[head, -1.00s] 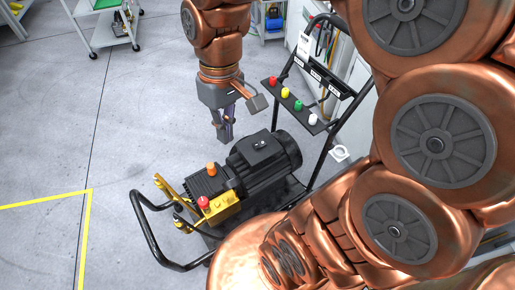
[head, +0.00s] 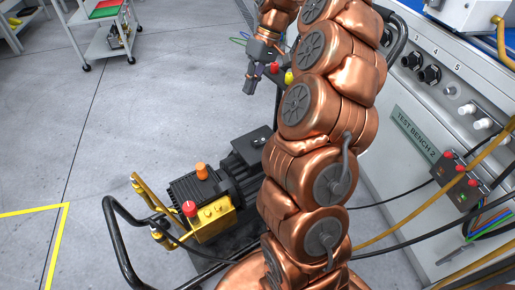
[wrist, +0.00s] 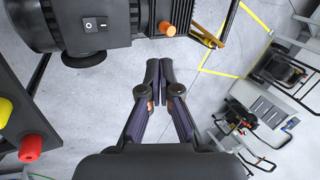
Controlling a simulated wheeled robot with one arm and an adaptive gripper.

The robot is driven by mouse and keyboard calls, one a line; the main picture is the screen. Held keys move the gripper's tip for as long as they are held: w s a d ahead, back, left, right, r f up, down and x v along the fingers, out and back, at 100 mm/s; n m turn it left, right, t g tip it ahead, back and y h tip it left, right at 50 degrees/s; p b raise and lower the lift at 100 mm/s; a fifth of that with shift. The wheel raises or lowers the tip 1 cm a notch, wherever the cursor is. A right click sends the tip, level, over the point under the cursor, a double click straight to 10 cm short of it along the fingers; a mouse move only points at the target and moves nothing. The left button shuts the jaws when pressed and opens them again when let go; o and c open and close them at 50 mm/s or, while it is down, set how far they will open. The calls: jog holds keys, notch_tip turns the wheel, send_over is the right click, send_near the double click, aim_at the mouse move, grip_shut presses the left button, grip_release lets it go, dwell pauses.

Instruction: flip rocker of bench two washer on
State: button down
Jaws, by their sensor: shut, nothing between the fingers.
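The washer, with a black motor (head: 240,155) and a yellow pump block (head: 212,217), stands on the floor beside the bench marked TEST BENCH 2 (head: 413,132). In the wrist view the black-and-white rocker (wrist: 95,25), marked O and I, sits on the motor's switch box at upper left. I cannot tell its position. My gripper (head: 250,84) is beyond the motor in the head view. Its fingers (wrist: 159,72) are shut, empty and apart from the motor, below and right of the rocker in the wrist view. My arm hides part of the washer in the head view.
Red (wrist: 31,147) and yellow (wrist: 5,108) nozzles on the washer's handle panel are at left in the wrist view. Hoses cross before the bench.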

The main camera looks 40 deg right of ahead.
aim_at(254, 143)
jog(key=d+f+m+b, duration=0.1)
jog(key=d+f+b, duration=0.3)
jog(key=d+f, duration=0.4)
jog(key=shift+d+f, duration=0.4)
jog(key=shift+d, duration=0.05)
jog(key=b+x, duration=0.2)
jog(key=x, duration=0.5)
jog(key=b+x, duration=0.3)
jog(key=x, duration=0.4)
jog(key=shift+w+a+r+b, duration=0.1)
jog(key=shift+w+a+b, duration=0.1)
jog(key=shift+b, duration=0.1)
jog(key=shift+a, duration=0.15)
